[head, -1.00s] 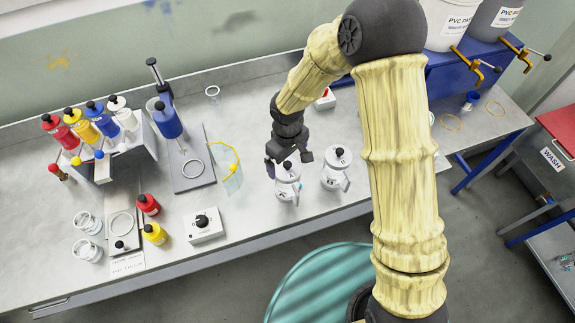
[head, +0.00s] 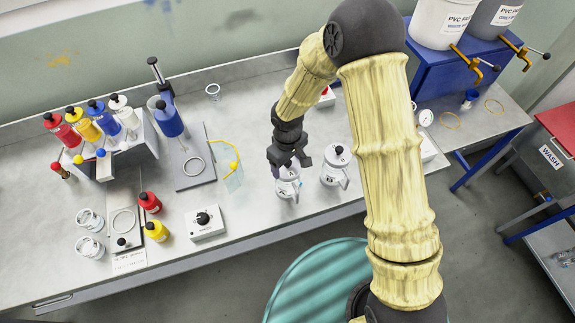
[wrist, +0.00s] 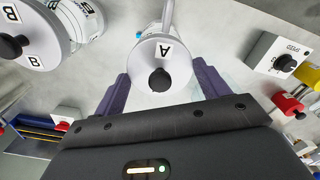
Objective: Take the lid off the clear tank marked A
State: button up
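The clear tank marked A (head: 288,189) stands on the bench with its white lid (wrist: 148,65) on. In the wrist view the lid shows a label A and a black knob (wrist: 160,80). My gripper (head: 289,164) is right above this tank and hides much of the lid in the head view. In the wrist view its two dark fingers (wrist: 160,72) are spread wide, one on each side of the knob, with nothing between them gripped. I cannot tell the height of the fingertips over the lid.
A similar tank marked B (head: 335,168), lidded with a black knob, stands close to the right of tank A. Bench front edge lies close below.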

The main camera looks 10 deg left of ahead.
jog(key=shift+c, duration=0.8)
jog(key=shift+w+r, duration=0.1)
jog(key=shift+r, duration=0.5)
notch_tip(320, 180, up, 9)
jog(key=b, duration=0.2)
jog(key=shift+f+b, duration=0.1)
jog(key=shift+b, duration=0.2)
